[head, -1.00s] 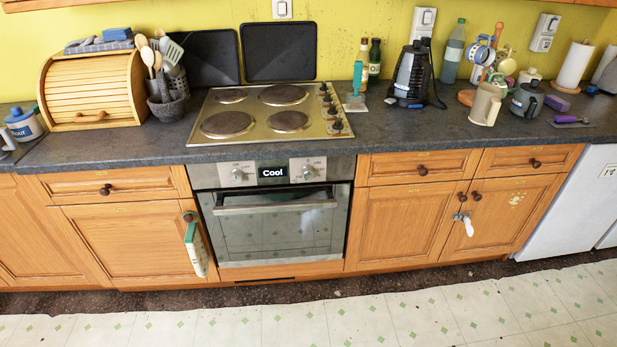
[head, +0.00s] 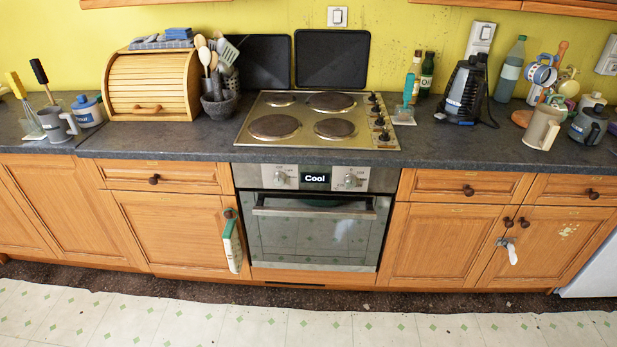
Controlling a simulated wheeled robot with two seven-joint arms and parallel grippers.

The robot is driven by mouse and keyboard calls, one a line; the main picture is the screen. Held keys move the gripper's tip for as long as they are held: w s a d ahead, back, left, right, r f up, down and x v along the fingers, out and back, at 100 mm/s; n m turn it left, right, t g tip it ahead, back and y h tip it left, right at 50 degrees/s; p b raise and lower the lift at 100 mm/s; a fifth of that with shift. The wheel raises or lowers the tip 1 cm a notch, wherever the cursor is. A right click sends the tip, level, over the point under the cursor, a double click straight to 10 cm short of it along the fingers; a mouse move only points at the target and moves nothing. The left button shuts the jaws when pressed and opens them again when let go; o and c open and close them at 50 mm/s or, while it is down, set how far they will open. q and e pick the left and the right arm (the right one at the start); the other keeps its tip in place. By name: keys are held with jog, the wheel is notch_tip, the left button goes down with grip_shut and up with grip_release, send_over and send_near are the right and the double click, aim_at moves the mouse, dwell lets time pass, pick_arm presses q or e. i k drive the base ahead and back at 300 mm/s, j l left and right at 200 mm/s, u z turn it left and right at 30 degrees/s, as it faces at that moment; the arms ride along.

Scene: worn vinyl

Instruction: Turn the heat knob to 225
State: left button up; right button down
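The oven (head: 311,236) is built in below the counter, its glass door closed. Its steel control panel carries a left knob (head: 280,178), a right knob (head: 350,180) and, between them, a dark display (head: 315,178) reading "Cool". Small markings ring both knobs, but they are too small to read, and I cannot tell which knob sets the heat or where either points. Neither of my grippers is in view, and nothing touches the knobs.
A hob (head: 318,120) sits in the dark counter (head: 180,142) above the oven. A towel (head: 232,243) hangs on the cabinet left of the oven. A white object (head: 511,252) hangs from a right cabinet door. The tiled floor (head: 260,325) in front is clear.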

aim_at(350, 180)
jog(key=i+l+u, duration=0.1)
jog(key=l, duration=0.4)
jog(key=i+l+u, duration=0.15)
jog(key=l, duration=0.4)
jog(key=i+l+u, duration=0.1)
jog(key=l, duration=0.4)
